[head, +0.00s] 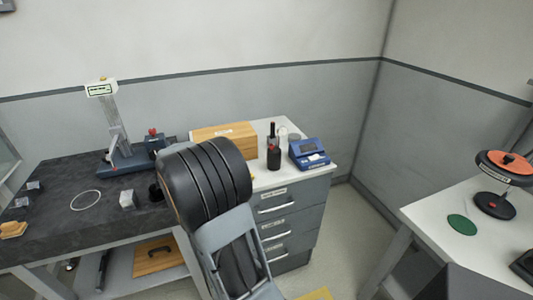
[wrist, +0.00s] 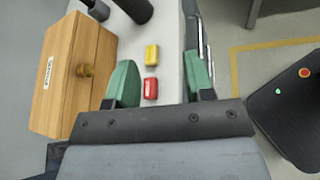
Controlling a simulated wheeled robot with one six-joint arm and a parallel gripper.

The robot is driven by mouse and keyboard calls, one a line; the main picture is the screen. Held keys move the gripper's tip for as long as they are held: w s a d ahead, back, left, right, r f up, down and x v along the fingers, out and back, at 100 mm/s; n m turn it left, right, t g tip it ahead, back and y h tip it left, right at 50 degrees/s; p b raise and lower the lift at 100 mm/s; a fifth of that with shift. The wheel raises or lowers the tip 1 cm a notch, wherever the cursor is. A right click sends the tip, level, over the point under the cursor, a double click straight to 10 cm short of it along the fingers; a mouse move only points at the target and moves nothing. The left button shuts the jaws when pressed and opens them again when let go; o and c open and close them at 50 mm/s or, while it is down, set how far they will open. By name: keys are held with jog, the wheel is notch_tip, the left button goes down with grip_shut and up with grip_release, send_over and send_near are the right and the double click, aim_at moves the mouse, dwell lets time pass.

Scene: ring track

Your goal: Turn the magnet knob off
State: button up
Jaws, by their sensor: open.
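A small red knob (head: 152,131) shows in the head view on top of a dark block (head: 155,143) at the right end of a blue-based measuring stand (head: 120,158) on the dark bench. I cannot tell which way the knob is turned. It is probably the magnet knob, but no label is readable. My gripper (wrist: 160,78) shows in the wrist view with two green fingers spread apart and nothing held. It is over the white cabinet top, away from the knob. A red block (wrist: 151,88) and a yellow block (wrist: 152,54) appear between the fingers.
A wooden box (head: 225,138), a black bottle-like item (head: 273,150) and a blue device (head: 308,153) stand on the white-topped drawer cabinet (head: 290,202). A white ring (head: 85,200) and a small clear block (head: 128,199) lie on the bench. My arm hides part of the bench's right end.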

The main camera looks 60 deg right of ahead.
aim_at(272, 147)
jog(key=s+d+f+n+g+h, duration=0.1)
jog(key=d+n+h, duration=0.3)
jog(key=d, duration=1.7)
jog(key=shift+s+f, duration=0.25)
jog(key=shift+f, duration=0.1)
grip_shut()
